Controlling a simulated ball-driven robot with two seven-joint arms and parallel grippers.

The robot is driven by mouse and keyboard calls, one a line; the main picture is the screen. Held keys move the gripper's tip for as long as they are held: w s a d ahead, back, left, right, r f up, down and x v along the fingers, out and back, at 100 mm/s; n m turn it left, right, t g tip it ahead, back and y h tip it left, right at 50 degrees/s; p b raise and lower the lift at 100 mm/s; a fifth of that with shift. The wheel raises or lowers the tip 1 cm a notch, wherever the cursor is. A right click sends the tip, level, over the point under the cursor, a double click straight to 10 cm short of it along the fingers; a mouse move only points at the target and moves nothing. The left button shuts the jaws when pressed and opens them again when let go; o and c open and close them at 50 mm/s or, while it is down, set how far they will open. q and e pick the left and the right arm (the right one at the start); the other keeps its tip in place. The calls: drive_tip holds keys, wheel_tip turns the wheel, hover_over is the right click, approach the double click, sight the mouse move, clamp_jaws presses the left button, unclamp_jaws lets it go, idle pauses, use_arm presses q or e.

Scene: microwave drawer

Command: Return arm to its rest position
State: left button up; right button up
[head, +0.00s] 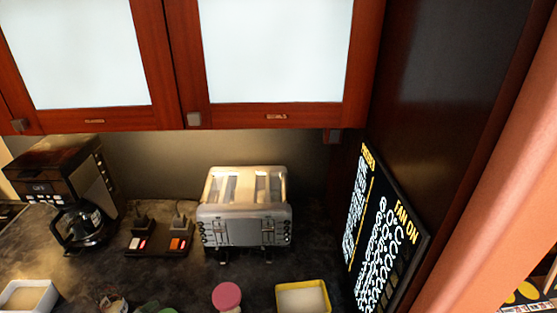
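Neither of my grippers shows in the head view, and no part of my arms can be made out. Whether they hold anything is hidden. No microwave drawer can be clearly made out in this view.
A dark counter (190,278) holds a coffee maker (70,190), a power strip (160,243), a silver toaster (246,210), a pink-lidded jar (227,296), a yellow-rimmed box (302,297) and a white box (28,296). Red-brown cabinets (278,116) hang above. A dark panel (440,110) stands right, with a "FAN ON" sign (385,240).

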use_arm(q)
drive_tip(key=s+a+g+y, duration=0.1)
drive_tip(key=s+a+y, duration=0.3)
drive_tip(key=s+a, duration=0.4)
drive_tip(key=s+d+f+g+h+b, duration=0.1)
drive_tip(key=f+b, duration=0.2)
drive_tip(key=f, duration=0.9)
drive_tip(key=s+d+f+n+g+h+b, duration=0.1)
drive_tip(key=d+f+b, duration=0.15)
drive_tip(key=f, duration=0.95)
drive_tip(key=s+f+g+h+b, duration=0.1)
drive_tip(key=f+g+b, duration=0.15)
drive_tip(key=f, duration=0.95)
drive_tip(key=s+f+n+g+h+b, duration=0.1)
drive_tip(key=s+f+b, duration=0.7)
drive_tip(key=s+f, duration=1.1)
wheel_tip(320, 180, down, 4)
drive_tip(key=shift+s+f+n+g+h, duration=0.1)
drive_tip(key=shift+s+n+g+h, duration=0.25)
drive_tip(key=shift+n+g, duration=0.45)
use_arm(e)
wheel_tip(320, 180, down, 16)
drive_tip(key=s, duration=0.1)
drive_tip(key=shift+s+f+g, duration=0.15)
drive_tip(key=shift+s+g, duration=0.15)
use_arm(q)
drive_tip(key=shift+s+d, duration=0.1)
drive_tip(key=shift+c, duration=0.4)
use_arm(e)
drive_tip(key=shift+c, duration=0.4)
